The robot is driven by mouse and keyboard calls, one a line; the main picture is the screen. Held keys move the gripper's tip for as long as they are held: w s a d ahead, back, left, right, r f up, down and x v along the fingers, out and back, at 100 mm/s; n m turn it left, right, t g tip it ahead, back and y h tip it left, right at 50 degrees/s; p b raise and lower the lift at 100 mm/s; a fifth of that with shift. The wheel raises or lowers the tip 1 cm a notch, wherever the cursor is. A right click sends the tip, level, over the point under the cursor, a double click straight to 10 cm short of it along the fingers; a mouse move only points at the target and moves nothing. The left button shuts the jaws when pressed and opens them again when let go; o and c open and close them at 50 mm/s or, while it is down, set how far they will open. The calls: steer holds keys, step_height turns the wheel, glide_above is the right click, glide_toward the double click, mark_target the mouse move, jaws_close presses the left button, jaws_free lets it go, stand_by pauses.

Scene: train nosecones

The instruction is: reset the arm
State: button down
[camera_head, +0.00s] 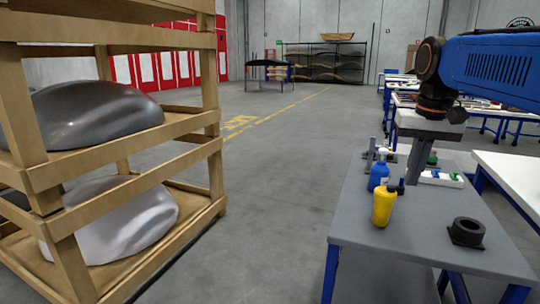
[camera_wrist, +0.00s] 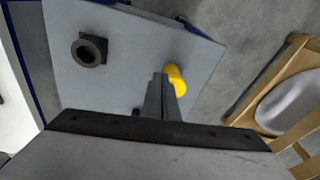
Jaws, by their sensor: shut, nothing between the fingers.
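My gripper (camera_head: 416,165) hangs from the blue arm at the right of the head view, pointing down over the grey table (camera_head: 350,228). Its fingers are together with nothing between them. In the wrist view my gripper (camera_wrist: 160,82) also shows shut, above the table (camera_wrist: 125,30). A yellow bottle (camera_head: 383,207) with a dark top stands on the table just in front of the fingers in the head view. In the wrist view the yellow bottle (camera_wrist: 175,78) is partly hidden behind the fingers.
A blue bottle (camera_head: 378,174) and a black ring-shaped part (camera_head: 467,232) stand on the table. A wooden rack (camera_head: 150,183) holding a dark nosecone (camera_head: 95,112) and a white nosecone (camera_head: 120,220) is at the left. The floor between rack and table is clear.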

steer(key=s+a+f+n+t, duration=0.1)
steer(key=s+a+f, duration=0.1)
steer(key=s+f, duration=0.7)
steer(key=s+a+f+n+t, duration=0.1)
steer(key=s+a+f+t, duration=0.1)
steer(key=s+f, duration=0.7)
step_height(320, 180, down, 5)
steer(key=shift+s+a+r+n, duration=0.2)
steer(key=shift+s+n, duration=0.15)
steer(key=shift+n, duration=0.05)
